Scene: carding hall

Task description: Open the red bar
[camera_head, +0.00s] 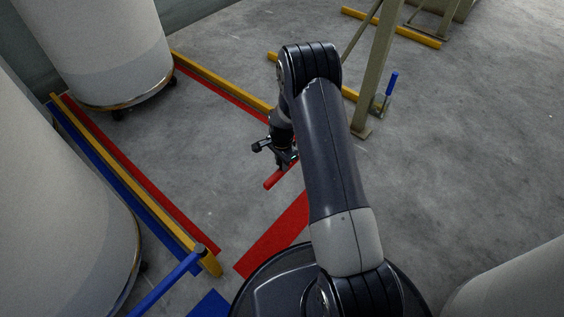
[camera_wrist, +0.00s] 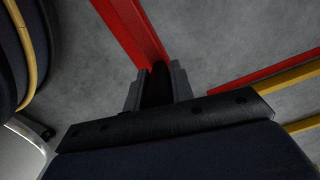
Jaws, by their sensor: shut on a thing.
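The red bar (camera_head: 272,180) is a slim bar near the middle of the head view. It slants up to the right and passes behind my arm, so its far part is hidden. In the wrist view the red bar (camera_wrist: 130,25) runs from the top edge down to between the fingers. My gripper (camera_head: 284,163) reaches down onto the bar near its visible end. In the wrist view my gripper (camera_wrist: 157,86) has one finger on each side of the bar and is shut on it.
Large pale cylinders (camera_head: 105,45) stand at the left. Yellow rails (camera_head: 215,80) edge the floor beside red and blue stripes. A blue bar (camera_head: 168,282) is at lower left. An olive post (camera_head: 377,65) with a blue handle (camera_head: 391,84) stands beyond my arm.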

